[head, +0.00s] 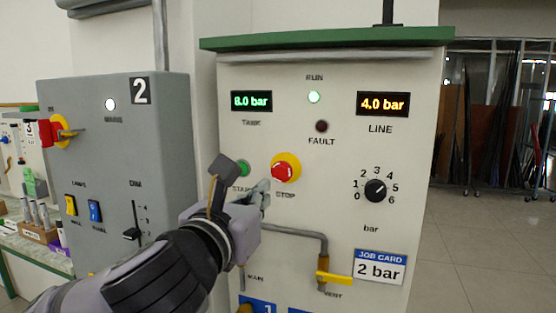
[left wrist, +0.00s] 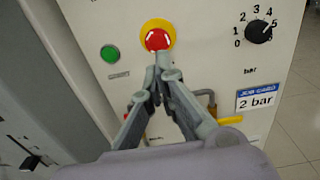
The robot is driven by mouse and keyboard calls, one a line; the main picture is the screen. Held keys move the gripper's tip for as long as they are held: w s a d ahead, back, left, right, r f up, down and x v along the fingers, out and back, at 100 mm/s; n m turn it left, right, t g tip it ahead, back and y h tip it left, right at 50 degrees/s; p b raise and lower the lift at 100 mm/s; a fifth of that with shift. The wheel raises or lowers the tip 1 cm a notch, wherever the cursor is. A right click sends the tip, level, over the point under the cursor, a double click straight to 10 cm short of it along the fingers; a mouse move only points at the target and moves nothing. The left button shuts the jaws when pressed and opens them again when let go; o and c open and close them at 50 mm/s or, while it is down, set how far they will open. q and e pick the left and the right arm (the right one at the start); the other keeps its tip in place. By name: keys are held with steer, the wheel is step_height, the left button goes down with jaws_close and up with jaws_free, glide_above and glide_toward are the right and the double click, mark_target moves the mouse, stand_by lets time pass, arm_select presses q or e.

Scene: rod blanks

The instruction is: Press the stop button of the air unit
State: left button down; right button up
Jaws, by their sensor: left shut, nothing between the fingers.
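The air unit (head: 340,220) is a pale cabinet with a green top. Its red stop button (head: 283,169) on a yellow ring is in the middle of the panel, and it also shows in the left wrist view (left wrist: 157,39). The green start button (head: 243,168) is to its left. My left gripper (head: 264,186) is shut and empty. Its fingertips are just below and left of the stop button in the head view, and at its lower edge in the left wrist view. I cannot tell whether they touch it. The green RUN lamp (head: 314,97) is lit. My right gripper is not in view.
The tank display (head: 251,101) reads 8.0 bar and the line display (head: 383,104) 4.0 bar. A black dial (head: 376,190), a job card (head: 380,267) reading 2 bar and a yellow vent handle (head: 335,278) are nearby. A grey cabinet (head: 90,180) stands left. Floor is free at right.

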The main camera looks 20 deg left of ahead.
mark_target(281, 171)
arm_select(q)
steer(key=w+p, duration=0.3)
steer(key=w, duration=0.2)
steer(key=w+p, duration=0.3)
steer(key=w, duration=0.1)
steer(key=shift+w+d+f+p, duration=0.1)
steer(key=shift+w+d+p, duration=0.1)
steer(key=shift+w+p, duration=0.15)
steer(key=shift+w+r+p, duration=0.2)
steer(key=shift+w+p, duration=0.3)
steer(key=shift+w, duration=0.05)
steer(key=shift+a+r, duration=0.1)
steer(key=shift+r, duration=0.05)
steer(key=shift+s, duration=0.1)
